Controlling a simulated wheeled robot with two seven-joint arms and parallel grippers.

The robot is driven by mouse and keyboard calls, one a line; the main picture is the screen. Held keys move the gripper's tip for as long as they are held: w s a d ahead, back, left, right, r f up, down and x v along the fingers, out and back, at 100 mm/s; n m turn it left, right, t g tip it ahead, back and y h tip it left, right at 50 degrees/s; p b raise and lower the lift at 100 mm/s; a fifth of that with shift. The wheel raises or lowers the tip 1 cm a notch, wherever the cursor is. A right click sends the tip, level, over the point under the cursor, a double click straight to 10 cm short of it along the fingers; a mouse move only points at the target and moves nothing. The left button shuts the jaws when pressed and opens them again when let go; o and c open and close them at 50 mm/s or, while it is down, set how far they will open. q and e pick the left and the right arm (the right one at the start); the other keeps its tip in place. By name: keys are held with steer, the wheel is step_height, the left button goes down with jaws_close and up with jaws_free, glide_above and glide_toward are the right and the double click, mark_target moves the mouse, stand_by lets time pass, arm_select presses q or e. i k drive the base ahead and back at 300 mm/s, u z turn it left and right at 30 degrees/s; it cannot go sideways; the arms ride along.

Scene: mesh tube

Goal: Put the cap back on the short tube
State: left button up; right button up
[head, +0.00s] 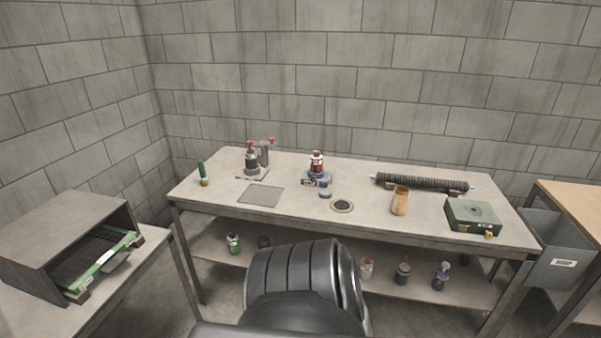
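I cannot tell for sure which thing is the short tube. An orange-brown upright cylinder (400,202) stands at the right middle of the table. A long dark ribbed tube (422,183) lies behind it. A slim green upright piece (202,172) stands at the table's left end. A flat dark disc with a tan rim (342,206) lies near the front edge, left of the orange-brown cylinder; whether it is the cap is unclear. Neither of my grippers is in view.
The grey table (300,217) also holds a flat grey plate (261,195), a red-topped device (252,160), a red-and-white bottle (317,162) and a green box (472,215). Several bottles stand on the lower shelf. A grey bin (555,250) is at right. A black ribbed part of mine blocks the lower middle.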

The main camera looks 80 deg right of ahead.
mark_target(400, 198)
steer(key=z, duration=0.55)
steer(key=i, duration=0.95)
steer(key=z, duration=1.6)
steer(key=i, duration=0.55)
steer(key=z, duration=0.45)
